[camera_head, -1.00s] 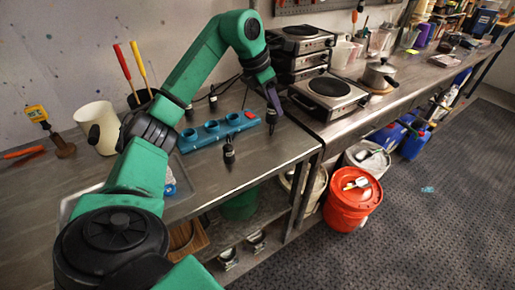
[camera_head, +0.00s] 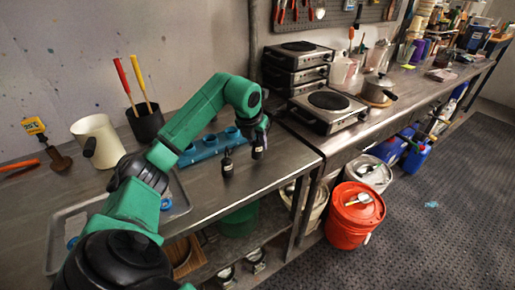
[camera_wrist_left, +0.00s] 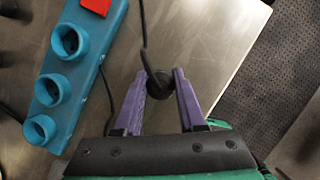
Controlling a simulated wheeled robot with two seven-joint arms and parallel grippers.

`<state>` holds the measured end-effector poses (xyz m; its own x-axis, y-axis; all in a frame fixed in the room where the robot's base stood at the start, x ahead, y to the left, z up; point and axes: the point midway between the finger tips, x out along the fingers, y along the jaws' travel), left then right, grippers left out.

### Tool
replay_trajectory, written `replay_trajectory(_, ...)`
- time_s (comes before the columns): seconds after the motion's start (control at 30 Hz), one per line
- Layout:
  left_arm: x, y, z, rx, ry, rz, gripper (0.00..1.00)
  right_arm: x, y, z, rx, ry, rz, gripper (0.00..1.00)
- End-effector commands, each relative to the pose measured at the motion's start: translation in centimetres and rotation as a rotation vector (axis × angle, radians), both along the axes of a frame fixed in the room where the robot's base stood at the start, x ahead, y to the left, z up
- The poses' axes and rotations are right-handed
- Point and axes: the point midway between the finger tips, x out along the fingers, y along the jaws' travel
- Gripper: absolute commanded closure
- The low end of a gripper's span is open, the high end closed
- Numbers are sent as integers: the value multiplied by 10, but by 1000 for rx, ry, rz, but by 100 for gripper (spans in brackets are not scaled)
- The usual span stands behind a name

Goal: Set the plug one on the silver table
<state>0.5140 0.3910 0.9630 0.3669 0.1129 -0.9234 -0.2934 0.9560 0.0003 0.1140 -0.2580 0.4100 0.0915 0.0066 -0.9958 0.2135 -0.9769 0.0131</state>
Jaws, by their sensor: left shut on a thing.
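My left gripper (camera_head: 260,134) is shut on a black plug (camera_head: 258,151) near the front right of the silver table (camera_head: 282,160). In the left wrist view, the gripper's purple fingers (camera_wrist_left: 160,86) hold the dark plug (camera_wrist_left: 158,84) between their tips, with a black cable running from it. I cannot tell whether this plug touches the table. Another black plug (camera_head: 227,164) stands on the table just left of it. My right gripper is not in view.
A blue socket strip (camera_head: 205,149) lies behind the plugs; its round openings also show in the left wrist view (camera_wrist_left: 48,90). A hot plate (camera_head: 328,106) stands to the right. A white jug (camera_head: 96,142) and black cup (camera_head: 146,124) stand left. Bare metal lies near the front right corner.

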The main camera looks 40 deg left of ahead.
Motion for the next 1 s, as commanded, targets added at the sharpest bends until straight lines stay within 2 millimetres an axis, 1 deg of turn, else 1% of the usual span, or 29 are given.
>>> replay_trajectory(0.03,-1,-1,-11,-1,5,-1,100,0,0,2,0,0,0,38)
replay_trajectory(0.1,0,0,-20,-1,3,-1,100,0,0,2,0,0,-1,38)
replay_trajectory(0.3,0,0,-23,0,1,-1,100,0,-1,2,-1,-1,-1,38)
replay_trajectory(0.33,0,0,-23,1,2,-1,53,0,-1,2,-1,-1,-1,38)
replay_trajectory(0.37,0,0,-23,1,2,-1,42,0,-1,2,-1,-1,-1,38)
replay_trajectory(0.4,0,0,-23,0,2,-1,26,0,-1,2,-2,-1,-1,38)
replay_trajectory(0.67,0,0,-23,0,1,-1,26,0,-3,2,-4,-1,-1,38)
replay_trajectory(0.77,-1,0,-19,1,-1,-1,26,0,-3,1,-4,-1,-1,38)
replay_trajectory(0.87,-6,-1,-6,2,-2,-1,26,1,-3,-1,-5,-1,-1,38)
replay_trajectory(0.97,-15,-4,18,4,-5,-1,26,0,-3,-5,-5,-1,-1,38)
replay_trajectory(1.0,-19,-5,28,3,-5,-1,26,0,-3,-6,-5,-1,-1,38)
